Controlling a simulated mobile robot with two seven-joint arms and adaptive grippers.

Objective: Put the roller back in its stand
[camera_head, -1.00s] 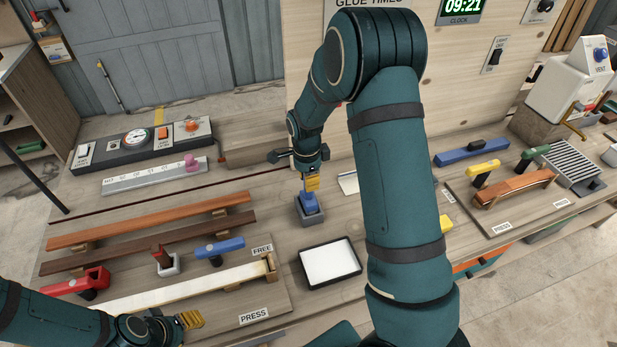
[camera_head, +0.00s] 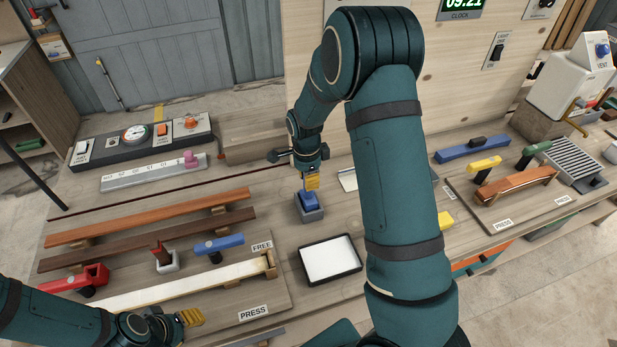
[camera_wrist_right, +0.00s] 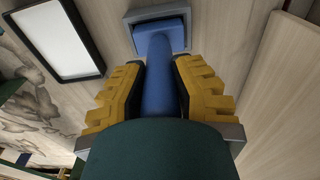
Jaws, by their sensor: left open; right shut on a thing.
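The blue roller (camera_head: 310,200) is in the grey stand (camera_head: 311,215) on the bench, or directly over it. In the right wrist view the blue roller (camera_wrist_right: 158,75) has its handle between the yellow fingers of my right gripper (camera_wrist_right: 160,90), and its head lies within the rim of the grey stand (camera_wrist_right: 188,42). My right gripper (camera_head: 312,182) is shut on the handle from above. Whether the roller rests fully on the stand's bottom is hidden. My left gripper (camera_head: 190,318) is open at the lower left, far from the stand.
A black-rimmed white tray (camera_head: 360,268) lies just in front of the stand. Wooden strips (camera_head: 150,220), a red clamp (camera_head: 75,282) and a blue clamp (camera_head: 218,245) lie to the left. A wooden panel (camera_head: 455,75) stands behind. My right arm hides part of the bench.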

